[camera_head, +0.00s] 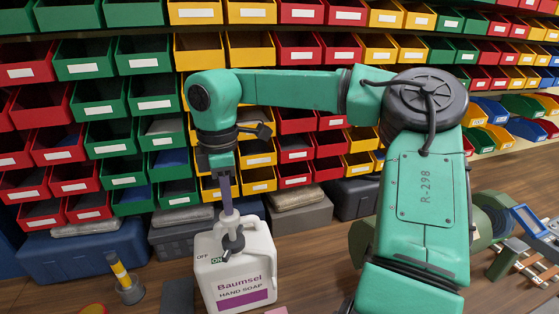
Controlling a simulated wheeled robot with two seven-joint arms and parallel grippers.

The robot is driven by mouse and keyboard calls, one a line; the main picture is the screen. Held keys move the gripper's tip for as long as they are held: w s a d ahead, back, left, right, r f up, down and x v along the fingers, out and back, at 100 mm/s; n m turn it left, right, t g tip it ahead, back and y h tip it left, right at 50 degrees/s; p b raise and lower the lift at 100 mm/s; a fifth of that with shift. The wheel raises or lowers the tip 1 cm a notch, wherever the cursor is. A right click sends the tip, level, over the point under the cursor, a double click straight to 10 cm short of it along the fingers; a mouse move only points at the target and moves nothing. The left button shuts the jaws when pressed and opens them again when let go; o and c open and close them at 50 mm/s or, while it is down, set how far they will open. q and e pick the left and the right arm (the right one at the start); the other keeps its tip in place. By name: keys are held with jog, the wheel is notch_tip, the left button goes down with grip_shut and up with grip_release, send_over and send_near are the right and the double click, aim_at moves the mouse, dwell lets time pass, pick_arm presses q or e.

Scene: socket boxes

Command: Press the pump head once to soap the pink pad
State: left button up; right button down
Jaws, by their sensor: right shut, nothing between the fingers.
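A white soap container (238,272) labelled "Baumsel HAND SOAP" stands upright at the lower middle left. Its dark pump head (233,241) sits on top, with "OFF" and "ON" marks beside it. My right gripper (228,207) points straight down over the pump head, fingers shut and empty. Its tips are at or just above the pump; I cannot tell whether they touch. A small pink edge, seemingly the pink pad (277,311), shows at the bottom of the picture, right of the container; most of it is cut off. My left gripper is not in view.
Rows of red, green, yellow and blue bins (150,95) fill the back. Grey and blue boxes (85,252) stand below them. A yellow-handled tool (127,283) stands left of the container. Metal parts (530,262) lie at the right. My right arm covers the middle right.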

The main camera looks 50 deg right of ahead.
jog(key=shift+f+b, duration=1.2)
jog(key=shift+f, duration=0.3)
jog(key=shift+r, duration=0.2)
jog(key=shift+r+p, duration=1.4)
jog(key=shift+r, duration=0.45)
notch_tip(320, 180, up, 6)
jog(key=p, duration=0.4)
